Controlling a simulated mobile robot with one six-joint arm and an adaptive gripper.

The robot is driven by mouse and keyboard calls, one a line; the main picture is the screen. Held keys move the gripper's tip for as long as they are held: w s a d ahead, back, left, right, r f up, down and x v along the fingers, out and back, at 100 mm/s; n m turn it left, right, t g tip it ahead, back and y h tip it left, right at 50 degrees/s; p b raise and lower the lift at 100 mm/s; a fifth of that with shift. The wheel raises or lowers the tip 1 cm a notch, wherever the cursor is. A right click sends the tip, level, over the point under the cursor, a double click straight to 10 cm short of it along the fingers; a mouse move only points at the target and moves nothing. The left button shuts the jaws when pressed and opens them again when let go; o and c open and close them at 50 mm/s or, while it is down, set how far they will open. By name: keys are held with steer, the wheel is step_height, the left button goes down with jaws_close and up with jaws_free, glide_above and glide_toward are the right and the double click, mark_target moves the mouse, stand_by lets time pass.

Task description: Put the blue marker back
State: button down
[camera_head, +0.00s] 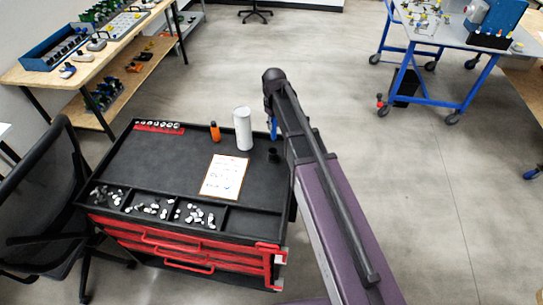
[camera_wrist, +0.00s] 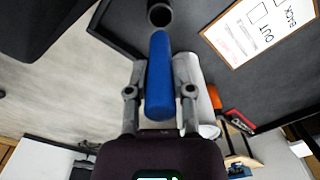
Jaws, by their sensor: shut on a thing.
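The blue marker (camera_wrist: 160,70) is held between the two grey fingers of my gripper (camera_wrist: 160,92) in the wrist view. Its free end points toward a round black holder (camera_wrist: 159,14) with a dark opening. The marker appears apart from the holder, but the exact gap is hard to judge. In the head view a strip of the blue marker (camera_head: 273,128) shows beside my arm, above the right edge of the cart. The black holder (camera_head: 273,155) stands on the cart top below it. My gripper is mostly hidden behind my arm in the head view.
A white cylinder (camera_head: 243,129) and an orange bottle-like object (camera_head: 215,132) stand on the black cart top (camera_head: 165,165). A clipboard (camera_head: 225,176) lies nearby. Front compartments hold several small white pieces (camera_head: 194,214). A black chair (camera_head: 45,195) stands left; open floor lies right.

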mark_target(273, 138)
steer(key=shift+f, duration=0.1)
step_height(273, 138, down, 6)
steer(key=b, duration=0.6)
steer(key=shift+f+b, duration=0.15)
steer(key=shift+b, duration=0.15)
steer(key=shift+f+b, duration=1.75)
steer(key=shift+f, duration=0.2)
steer(key=shift+c, duration=2.4)
jaws_free()
steer(key=shift+r, duration=0.2)
step_height(273, 138, up, 12)
steer(key=p, duration=1.2)
